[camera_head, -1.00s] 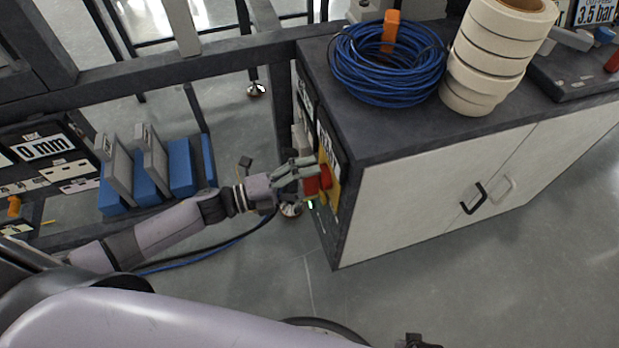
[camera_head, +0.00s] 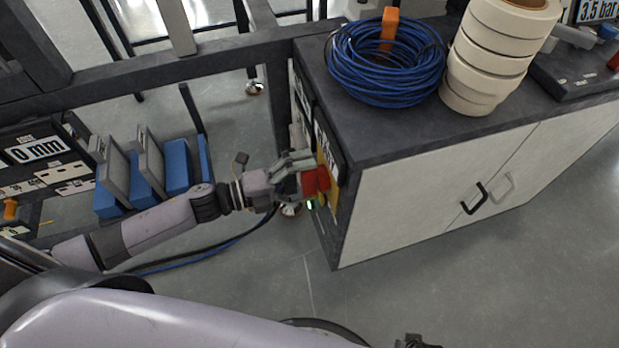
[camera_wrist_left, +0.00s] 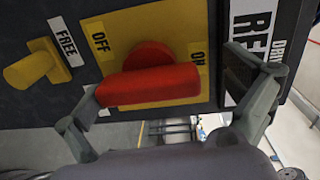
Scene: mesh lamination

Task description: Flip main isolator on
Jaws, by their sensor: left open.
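The main isolator is a red rotary handle (camera_wrist_left: 150,83) on a yellow plate (camera_wrist_left: 140,25), with an OFF label at upper left and an ON label at right in the left wrist view. Its grip bar lies nearly level there, slightly tilted. In the head view the red handle (camera_head: 317,181) is on the cabinet's left side. My left gripper (camera_head: 298,174) is at the handle, open. In the left wrist view its fingers (camera_wrist_left: 164,76) straddle the bar: one close to its left end, the other apart from its right end.
A yellow knob (camera_wrist_left: 30,68) marked FREE sits left of the isolator. The grey cabinet (camera_head: 420,195) carries a blue cable coil (camera_head: 388,62) and a stack of tape rolls (camera_head: 495,50). A frame rail (camera_head: 170,72) runs behind my left arm. Blue blocks (camera_head: 178,165) stand at left.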

